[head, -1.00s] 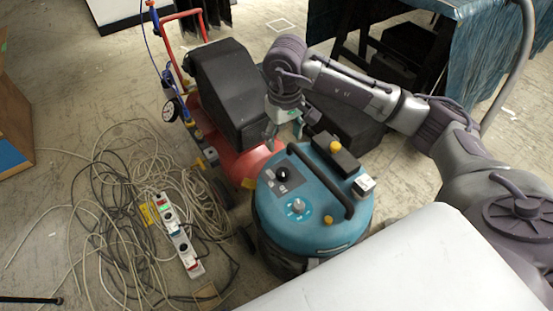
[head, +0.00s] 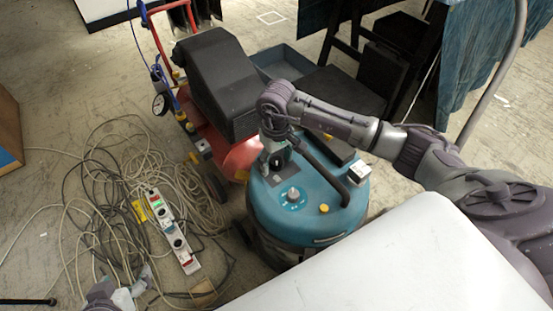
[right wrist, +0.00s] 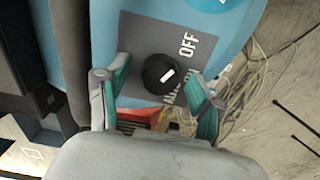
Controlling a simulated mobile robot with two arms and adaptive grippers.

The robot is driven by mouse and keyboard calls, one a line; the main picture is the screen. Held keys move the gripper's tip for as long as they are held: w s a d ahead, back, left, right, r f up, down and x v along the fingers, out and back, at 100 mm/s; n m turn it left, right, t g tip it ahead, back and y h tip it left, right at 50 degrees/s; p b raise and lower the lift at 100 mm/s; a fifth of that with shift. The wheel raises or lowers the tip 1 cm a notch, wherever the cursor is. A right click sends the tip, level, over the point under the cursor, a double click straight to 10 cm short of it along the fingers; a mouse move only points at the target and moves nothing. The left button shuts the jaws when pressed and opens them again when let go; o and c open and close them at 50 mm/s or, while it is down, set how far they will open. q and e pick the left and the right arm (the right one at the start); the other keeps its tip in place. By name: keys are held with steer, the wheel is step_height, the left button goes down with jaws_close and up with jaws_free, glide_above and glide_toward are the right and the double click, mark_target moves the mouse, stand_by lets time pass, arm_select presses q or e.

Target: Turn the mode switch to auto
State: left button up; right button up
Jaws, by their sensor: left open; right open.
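The mode switch is a black knob (right wrist: 157,73) with a white mark, on a grey plate (right wrist: 140,40) of the teal machine (head: 320,225). In the right wrist view OFF is printed beside the knob; a second label lower down is partly hidden by a finger, and I cannot read it surely. My right gripper (head: 274,163) is open, its green-padded fingers (right wrist: 155,92) on either side of the knob's near side. I cannot tell whether they touch it. My left gripper (head: 130,288) is open and empty over the floor cables.
A light knob (head: 293,194) and a black handle (head: 325,170) are on the machine's top. A red unit with a black cover (head: 215,75) stands behind it. Cables and a power strip (head: 172,230) lie on the floor left.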

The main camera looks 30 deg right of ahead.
steer(key=shift+c, duration=0.3)
steer(key=c, duration=1.1)
